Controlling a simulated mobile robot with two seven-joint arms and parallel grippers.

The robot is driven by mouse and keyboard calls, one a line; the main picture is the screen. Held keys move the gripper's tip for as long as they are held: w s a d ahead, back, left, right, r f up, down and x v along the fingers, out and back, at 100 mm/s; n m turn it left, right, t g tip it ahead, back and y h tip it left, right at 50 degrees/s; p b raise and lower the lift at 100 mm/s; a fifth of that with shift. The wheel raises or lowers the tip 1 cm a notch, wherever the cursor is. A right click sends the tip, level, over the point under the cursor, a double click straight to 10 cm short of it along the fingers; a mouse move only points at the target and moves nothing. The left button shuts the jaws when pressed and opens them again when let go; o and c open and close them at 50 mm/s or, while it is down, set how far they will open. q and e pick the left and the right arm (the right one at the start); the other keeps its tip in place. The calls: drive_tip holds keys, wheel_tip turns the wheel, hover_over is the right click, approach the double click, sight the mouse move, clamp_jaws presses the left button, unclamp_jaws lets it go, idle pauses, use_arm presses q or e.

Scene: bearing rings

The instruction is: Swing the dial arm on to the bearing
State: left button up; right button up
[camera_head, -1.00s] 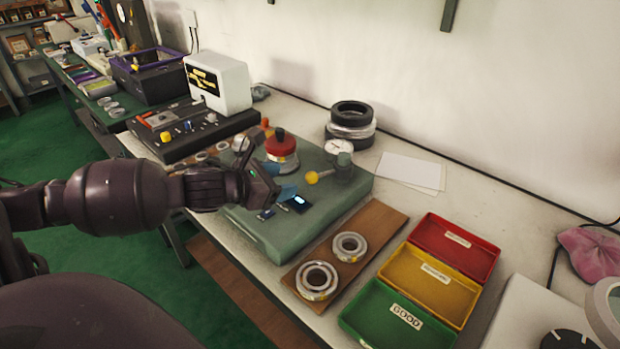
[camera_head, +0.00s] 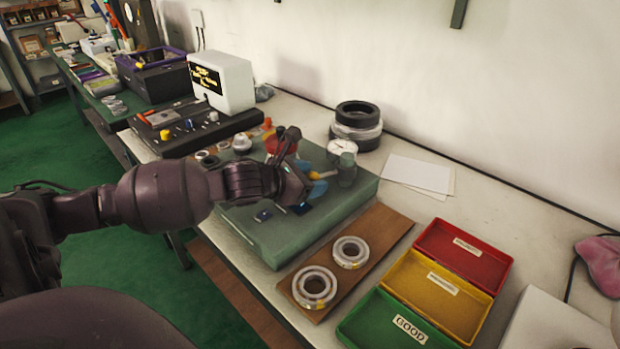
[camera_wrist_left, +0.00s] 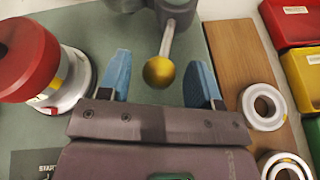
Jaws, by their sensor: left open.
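The dial arm ends in a yellow ball (camera_wrist_left: 159,72), which also shows in the head view (camera_head: 314,175). In the left wrist view the ball lies between the blue fingers of my left gripper (camera_wrist_left: 160,85), with a gap on each side. The left gripper (camera_head: 303,172) is open. The dial (camera_head: 341,147) stands by a grey-green post (camera_head: 346,170) on the green plate (camera_head: 262,238). The bearing under a red weight (camera_wrist_left: 60,85) is left of the fingers in the wrist view. In the head view my gripper partly hides the red weight (camera_head: 279,141).
Two loose bearing rings (camera_head: 314,287) (camera_head: 351,252) lie on a wooden board (camera_head: 385,228). Green (camera_head: 365,332), yellow (camera_head: 462,313) and red (camera_head: 490,262) trays stand to the right. Black rings (camera_head: 357,117) are stacked behind the post. A white box (camera_head: 221,80) stands at the back left.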

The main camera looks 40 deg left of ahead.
use_arm(q)
drive_tip(key=c, duration=0.6)
clamp_jaws()
